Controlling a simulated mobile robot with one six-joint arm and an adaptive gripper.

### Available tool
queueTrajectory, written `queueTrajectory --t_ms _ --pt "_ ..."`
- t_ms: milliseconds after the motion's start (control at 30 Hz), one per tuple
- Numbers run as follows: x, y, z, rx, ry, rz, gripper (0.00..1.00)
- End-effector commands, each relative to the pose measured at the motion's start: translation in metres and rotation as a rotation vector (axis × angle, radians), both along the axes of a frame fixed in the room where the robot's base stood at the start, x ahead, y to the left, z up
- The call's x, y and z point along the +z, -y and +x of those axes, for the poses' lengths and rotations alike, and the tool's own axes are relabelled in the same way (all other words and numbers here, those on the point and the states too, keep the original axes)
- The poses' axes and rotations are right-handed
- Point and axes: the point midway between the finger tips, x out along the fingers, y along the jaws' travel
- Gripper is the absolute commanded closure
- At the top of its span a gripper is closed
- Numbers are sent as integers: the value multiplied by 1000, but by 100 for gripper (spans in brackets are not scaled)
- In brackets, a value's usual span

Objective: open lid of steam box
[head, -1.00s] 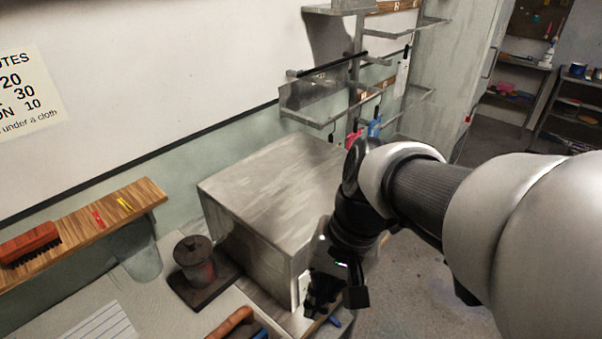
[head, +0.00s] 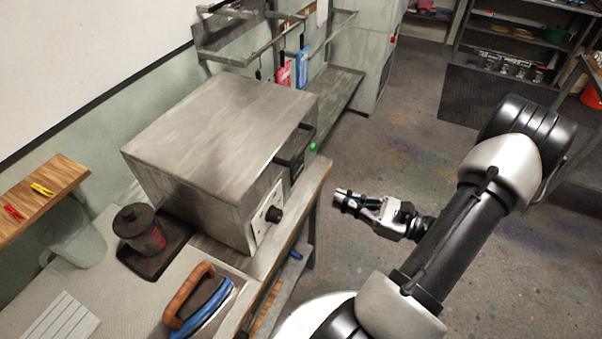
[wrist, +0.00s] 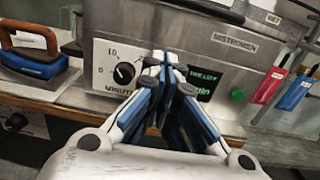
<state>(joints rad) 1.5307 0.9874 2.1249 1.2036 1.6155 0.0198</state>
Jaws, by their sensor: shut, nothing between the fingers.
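The steam box (head: 205,135) is a grey metal box on the bench, its top lying flat and closed. A dark bar handle (head: 295,148) runs along its front upper edge; it also shows in the wrist view (wrist: 203,9). Its front has a white panel with a dial (head: 273,214), a small display and a green light (head: 313,146). In the wrist view the dial (wrist: 124,73) is left of my fingers. My gripper (head: 342,199) is shut and empty, in front of the box and apart from it. In the wrist view my fingers (wrist: 166,62) partly cover the front and display.
An iron (head: 197,297) and a dark lidded pot (head: 140,228) stand on the bench left of the box. Pink and blue tags (head: 302,66) hang from a metal rack behind. The floor (head: 390,150) right of the bench is clear.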

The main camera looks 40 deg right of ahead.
Motion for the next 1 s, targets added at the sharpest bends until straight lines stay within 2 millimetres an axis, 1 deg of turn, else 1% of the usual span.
queueTrajectory --t_ms 67,167,267,600,700,800,1000 --pt "-2 2 1 -18 5 9 100" --pt "-2 -2 10 -17 5 9 100" --pt "-1 -9 26 -13 4 10 100" --pt "1 -38 93 -10 3 7 100" --pt "20 -37 94 -16 4 3 100" --pt "31 -38 96 -15 3 5 100" --pt "41 -39 98 -16 2 7 100"
